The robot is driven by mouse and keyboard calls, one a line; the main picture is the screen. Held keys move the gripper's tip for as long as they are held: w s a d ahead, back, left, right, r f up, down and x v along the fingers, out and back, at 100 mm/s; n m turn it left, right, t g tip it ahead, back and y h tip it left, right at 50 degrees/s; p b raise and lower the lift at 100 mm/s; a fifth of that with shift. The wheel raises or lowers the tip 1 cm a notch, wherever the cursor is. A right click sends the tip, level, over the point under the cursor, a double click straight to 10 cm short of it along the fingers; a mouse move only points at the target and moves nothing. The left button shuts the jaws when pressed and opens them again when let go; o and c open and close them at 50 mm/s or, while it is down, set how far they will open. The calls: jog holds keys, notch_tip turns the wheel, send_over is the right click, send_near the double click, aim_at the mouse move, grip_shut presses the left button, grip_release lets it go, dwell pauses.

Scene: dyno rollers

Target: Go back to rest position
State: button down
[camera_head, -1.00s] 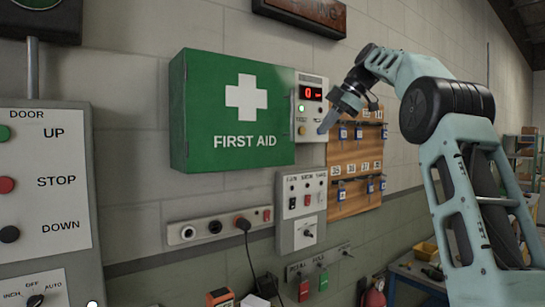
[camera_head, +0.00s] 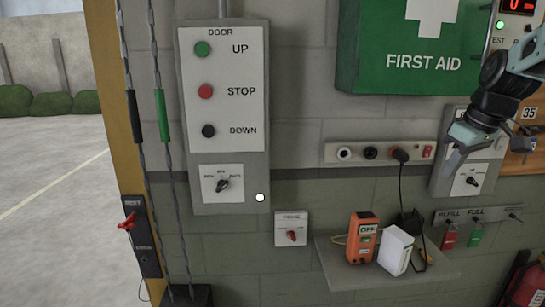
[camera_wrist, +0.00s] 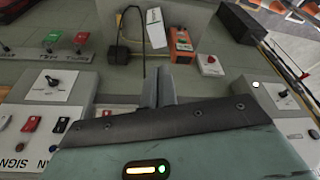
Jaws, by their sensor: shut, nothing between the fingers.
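My gripper (camera_head: 458,150) is at the right of the head view, in front of the wall. It is in front of the lower part of a grey switch box (camera_head: 440,181) and hides some of it. In the wrist view my gripper (camera_wrist: 160,72) points towards the small shelf, with its fingers together and nothing between them. No object is held.
A door control panel (camera_head: 188,170) and a green first aid box (camera_head: 350,50) are on the wall. A small shelf (camera_head: 345,275) holds an orange device (camera_head: 362,238) and a white box (camera_head: 395,252). A socket strip (camera_head: 330,153) runs above it. A fire extinguisher (camera_head: 527,285) stands lower right.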

jog(key=s+a+f+m+h, duration=0.15)
jog(key=s+a+f, duration=0.25)
jog(key=s+f, duration=0.4)
jog(key=s+a+f+m, duration=0.35)
jog(key=s+f, duration=0.25)
jog(key=s, duration=0.4)
jog(key=s+a+f+n+g+b, duration=0.1)
jog(key=s+a+f+n+b, duration=0.3)
jog(key=a, duration=0.5)
jog(key=s+a+f+n+g+b, duration=0.2)
jog(key=s+a+f+n+b, duration=0.1)
jog(key=s+a, duration=0.5)
jog(key=a+n+y+b, duration=0.1)
jog(key=b, duration=0.1)
jog(key=shift+s+a+f+b, duration=0.15)
jog(key=shift+s+f+b, duration=0.15)
jog(key=shift+s+f, duration=0.1)
